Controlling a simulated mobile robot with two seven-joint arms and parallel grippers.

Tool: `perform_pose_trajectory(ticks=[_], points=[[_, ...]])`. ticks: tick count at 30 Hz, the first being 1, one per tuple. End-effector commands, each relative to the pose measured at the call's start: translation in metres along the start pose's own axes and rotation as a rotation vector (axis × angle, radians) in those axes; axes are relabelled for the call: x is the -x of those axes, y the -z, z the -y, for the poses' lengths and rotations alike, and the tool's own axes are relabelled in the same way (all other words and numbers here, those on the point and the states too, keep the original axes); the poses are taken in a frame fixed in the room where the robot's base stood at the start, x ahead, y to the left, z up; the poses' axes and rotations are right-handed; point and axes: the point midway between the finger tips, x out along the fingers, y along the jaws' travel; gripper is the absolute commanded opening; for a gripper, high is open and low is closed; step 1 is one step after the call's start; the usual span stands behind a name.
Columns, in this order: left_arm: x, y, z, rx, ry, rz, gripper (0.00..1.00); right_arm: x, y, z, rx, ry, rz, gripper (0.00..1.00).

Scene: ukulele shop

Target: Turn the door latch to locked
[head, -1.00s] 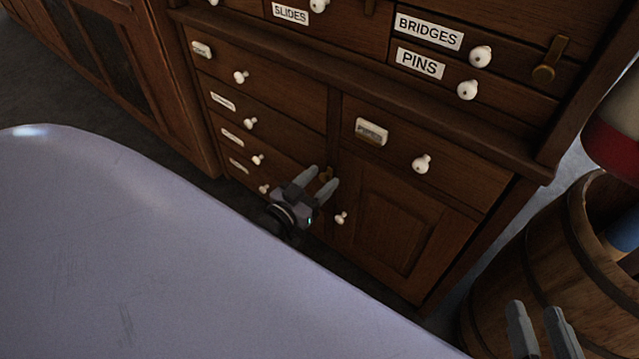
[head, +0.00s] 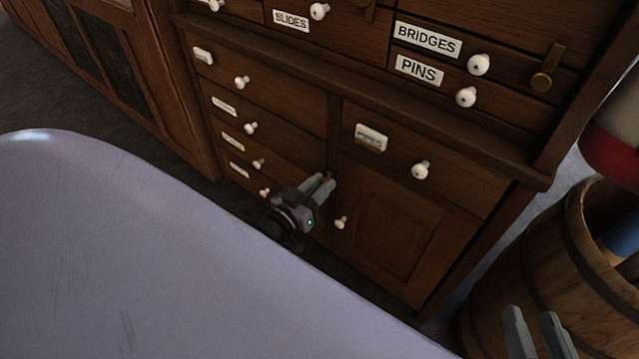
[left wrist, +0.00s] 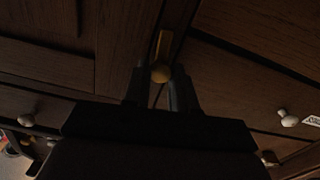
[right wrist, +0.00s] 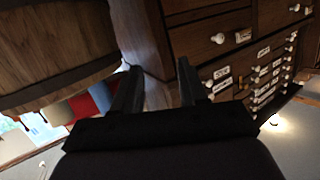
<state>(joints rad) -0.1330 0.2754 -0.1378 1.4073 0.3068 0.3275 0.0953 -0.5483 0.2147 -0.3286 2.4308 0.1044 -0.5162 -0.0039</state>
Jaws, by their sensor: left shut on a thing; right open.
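The door latch (left wrist: 161,50) is a small brass bar with a round knob, mounted at the edge of the lower cabinet door (head: 405,225). In the left wrist view its knob sits between my left fingers. My left gripper (head: 325,185) is shut on the latch, and its fingers mostly hide the latch in the head view. The door is closed, with a white knob (head: 341,223) near its left edge. My right gripper (head: 532,318) is open and empty, low at the right near the barrel. It also shows in the right wrist view (right wrist: 158,75).
A smooth pale lilac surface (head: 150,250) fills the lower left. A wooden barrel (head: 540,270) stands right of the cabinet. Several labelled drawers with white knobs surround the door. Another brass latch (head: 542,80) hangs on the upper right drawers.

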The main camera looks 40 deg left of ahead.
Motion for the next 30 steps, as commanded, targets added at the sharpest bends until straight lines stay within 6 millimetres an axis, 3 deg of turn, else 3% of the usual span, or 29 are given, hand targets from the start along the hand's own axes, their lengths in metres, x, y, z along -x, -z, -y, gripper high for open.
perform_pose_trajectory(ticks=[30], points=[[0.0004,-0.0020,0.0025,0.945,0.000,0.001,0.00,-0.0102,-0.0011,0.0070,-0.084,0.030,0.048,0.43]])
